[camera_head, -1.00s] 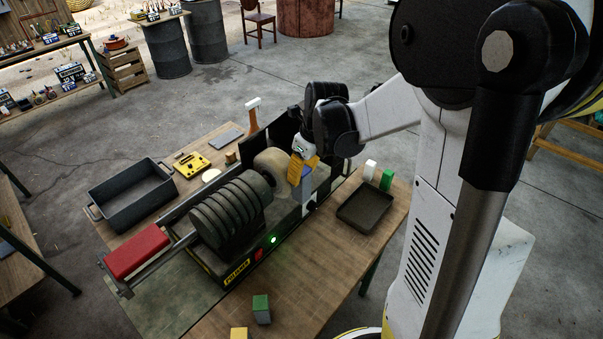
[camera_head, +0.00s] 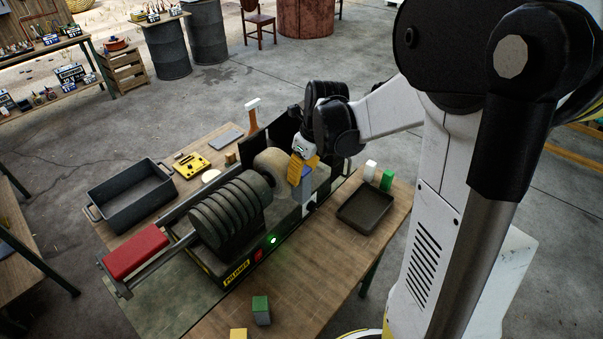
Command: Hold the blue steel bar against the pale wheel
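The pale wheel (camera_head: 270,166) is a thick tan disc on the right end of the polisher (camera_head: 236,270), behind its front housing. My gripper (camera_head: 301,170), with yellow-orange fingers, points down just right of the wheel. It is shut on the blue steel bar (camera_head: 306,188), which hangs below the fingers with its blue part upright and a grey part under it. The bar is beside the wheel's right side; I cannot tell whether they touch. The fingers hide the bar's upper end. A green light (camera_head: 273,240) glows on the polisher's front.
Several dark discs (camera_head: 228,210) sit on the polisher's left, with a red block (camera_head: 136,251) beyond. A dark tray (camera_head: 365,207) and green and white blocks stand at right. A green-topped block (camera_head: 261,309) stands in front. A grey bin (camera_head: 130,200) is at left.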

